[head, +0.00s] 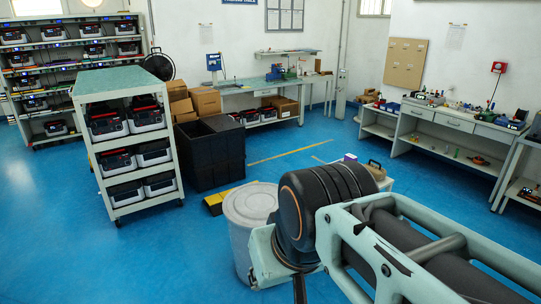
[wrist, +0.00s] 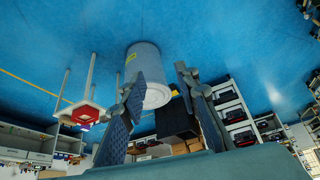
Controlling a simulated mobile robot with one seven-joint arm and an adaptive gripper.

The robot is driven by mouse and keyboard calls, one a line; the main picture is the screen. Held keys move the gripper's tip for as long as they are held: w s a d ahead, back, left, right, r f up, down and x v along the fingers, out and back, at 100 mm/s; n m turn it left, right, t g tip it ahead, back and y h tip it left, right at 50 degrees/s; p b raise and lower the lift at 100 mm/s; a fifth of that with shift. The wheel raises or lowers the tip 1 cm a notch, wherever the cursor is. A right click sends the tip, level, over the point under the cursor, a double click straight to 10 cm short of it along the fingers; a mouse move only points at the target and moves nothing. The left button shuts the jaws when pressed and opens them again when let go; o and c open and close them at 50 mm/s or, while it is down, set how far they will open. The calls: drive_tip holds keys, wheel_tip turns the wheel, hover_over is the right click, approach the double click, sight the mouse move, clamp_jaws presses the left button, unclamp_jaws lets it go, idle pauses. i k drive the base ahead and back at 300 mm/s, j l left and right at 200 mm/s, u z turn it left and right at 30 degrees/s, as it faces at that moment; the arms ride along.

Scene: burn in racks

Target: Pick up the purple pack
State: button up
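A small purple item (head: 350,158), which looks like the purple pack, sits on a small white stand (head: 386,184) beyond my arm in the head view. My arm hides part of this stand. In the wrist view, which is upside down, a stand with thin legs (wrist: 92,72) is at the left, and a small purple patch (wrist: 85,128) shows at its top. My gripper (wrist: 160,76) is open, with its two fingers wide apart and nothing between them. It is well away from the stand. The gripper's fingers do not show in the head view.
A grey lidded bin (head: 248,212) stands close beside my arm. A dark object with a tan handle (head: 375,165) is near the purple item. Black crates (head: 212,152) and a shelf cart (head: 131,147) stand left. Workbenches (head: 449,125) line the right wall. Blue floor is clear between.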

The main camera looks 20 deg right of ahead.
sight(348, 157)
drive_tip(key=z, duration=1.2)
drive_tip(key=i+l+z, duration=0.25)
drive_tip(key=i+z, duration=0.2)
drive_tip(key=i, duration=0.8)
drive_tip(key=i+j+z, duration=0.15)
drive_tip(key=i+z, duration=0.35)
drive_tip(key=i, duration=0.75)
drive_tip(key=i+j+z, duration=0.1)
drive_tip(key=i+z, duration=0.2)
drive_tip(key=i, duration=0.9)
drive_tip(key=i+u, duration=0.2)
drive_tip(key=i, duration=0.4)
drive_tip(key=i+l+u, duration=0.15)
drive_tip(key=i, duration=0.4)
drive_tip(key=i+u, duration=0.5)
drive_tip(key=u, duration=0.2)
drive_tip(key=i+u, duration=0.2)
drive_tip(key=u, duration=0.15)
